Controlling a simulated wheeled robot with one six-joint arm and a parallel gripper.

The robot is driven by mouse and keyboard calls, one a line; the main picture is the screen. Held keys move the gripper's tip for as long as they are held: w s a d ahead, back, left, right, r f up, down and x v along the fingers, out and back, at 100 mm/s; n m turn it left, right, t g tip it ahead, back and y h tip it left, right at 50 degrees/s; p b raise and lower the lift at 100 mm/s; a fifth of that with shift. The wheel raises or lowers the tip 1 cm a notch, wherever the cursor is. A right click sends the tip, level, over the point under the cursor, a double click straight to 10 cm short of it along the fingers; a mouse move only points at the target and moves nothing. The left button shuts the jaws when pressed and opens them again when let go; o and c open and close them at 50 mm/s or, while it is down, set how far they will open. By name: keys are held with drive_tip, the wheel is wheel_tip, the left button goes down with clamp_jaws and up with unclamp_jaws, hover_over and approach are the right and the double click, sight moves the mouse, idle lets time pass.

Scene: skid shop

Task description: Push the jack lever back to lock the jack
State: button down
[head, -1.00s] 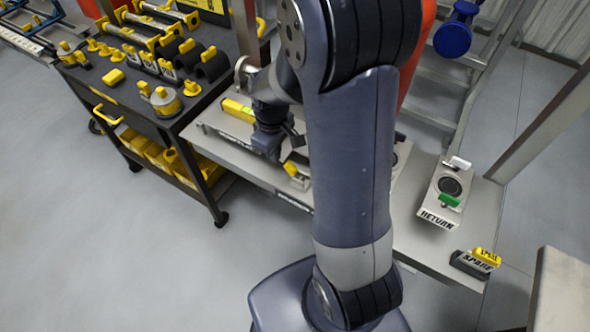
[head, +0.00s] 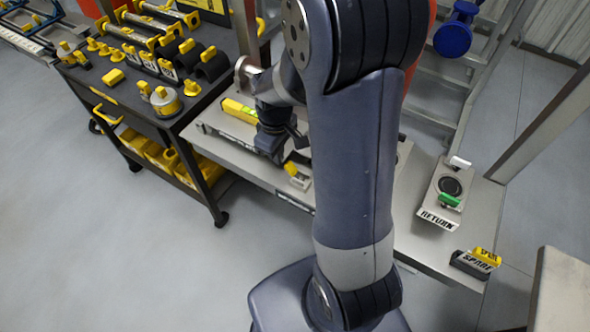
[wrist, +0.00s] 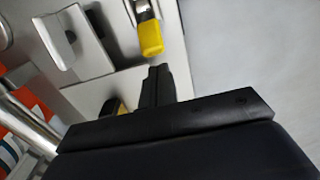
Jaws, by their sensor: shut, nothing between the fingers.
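The jack lever shows in the wrist view as a metal bar with a yellow tip (wrist: 151,38), just beyond my fingertips. In the head view its yellow tip (head: 290,169) sits over a small pale metal block on the bench, close to my upper arm. My gripper (wrist: 159,70) is shut and empty. Its fingertips point at the yellow tip, and a narrow gap seems to lie between them; contact is not certain. In the head view the fingers are partly hidden by dark wrist parts, and my arm covers the middle of the bench.
A yellow level (head: 239,110) lies on the bench (head: 405,225) behind the gripper. A RETURN stand (head: 437,218) and SPARE blocks (head: 475,264) are at the right. A tool cart (head: 140,105) stands at the left. The floor in front is clear.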

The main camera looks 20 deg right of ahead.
drive_tip(key=shift+s+d, duration=0.55)
drive_tip(key=shift+s, duration=0.35)
drive_tip(key=shift+d, duration=0.1)
drive_tip(key=shift+s+d, duration=0.75)
drive_tip(key=shift+s, duration=0.35)
drive_tip(key=shift+s+d, duration=0.45)
drive_tip(key=shift+s, duration=0.1)
wheel_tip(320, 180, up, 7)
drive_tip(key=p, duration=0.5)
drive_tip(key=shift+w+a+p, duration=0.3)
drive_tip(key=shift+w+p, duration=0.05)
drive_tip(key=shift+w, duration=0.05)
